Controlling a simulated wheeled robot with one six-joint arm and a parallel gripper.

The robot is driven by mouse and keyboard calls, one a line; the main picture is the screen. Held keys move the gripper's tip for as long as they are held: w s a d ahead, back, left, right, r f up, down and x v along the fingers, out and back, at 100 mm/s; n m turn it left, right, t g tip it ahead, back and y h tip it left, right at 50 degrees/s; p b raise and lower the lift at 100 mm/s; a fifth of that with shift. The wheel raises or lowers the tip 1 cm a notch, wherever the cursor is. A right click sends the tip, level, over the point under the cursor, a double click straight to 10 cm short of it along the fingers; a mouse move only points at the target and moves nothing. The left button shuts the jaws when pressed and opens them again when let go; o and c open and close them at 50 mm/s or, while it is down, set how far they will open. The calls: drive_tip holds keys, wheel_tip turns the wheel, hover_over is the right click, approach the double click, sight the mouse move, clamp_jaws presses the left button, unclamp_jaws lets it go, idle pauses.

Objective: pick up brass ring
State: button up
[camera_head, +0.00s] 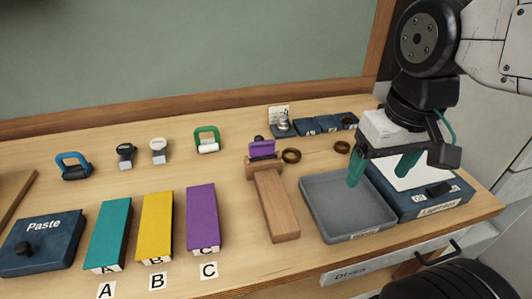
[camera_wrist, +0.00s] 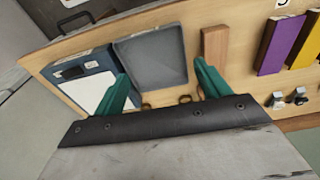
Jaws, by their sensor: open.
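Two small dark brass-coloured rings lie flat on the bench behind the grey tray. One ring (camera_head: 291,155) is beside the wooden tool, and it shows in the wrist view (camera_wrist: 185,99). The other ring (camera_head: 342,147) lies further right, near the tray's back edge, and shows partly in the wrist view (camera_wrist: 147,106). I cannot tell which one the task names. My gripper (camera_head: 381,167) has two teal fingers, spread apart and empty, above the tray and the blue box. In the wrist view my gripper (camera_wrist: 162,72) has both rings near its base, between the fingers.
The grey tray (camera_head: 311,207) and blue box (camera_head: 440,203) with a white top stand at the bench's right end.

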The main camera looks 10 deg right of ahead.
drive_tip(key=w+a+m, duration=0.1)
drive_tip(key=w+m, duration=0.1)
drive_tip(key=w, duration=1.1)
drive_tip(key=m+g, duration=0.1)
drive_tip(key=m, duration=0.1)
hover_over(292, 157)
wheel_tip(292, 157, down, 12)
drive_tip(key=r, duration=0.1)
wheel_tip(292, 157, down, 7)
drive_tip(key=shift+r, duration=0.1)
drive_tip(key=shift+f, duration=0.65)
drive_tip(key=c, duration=1)
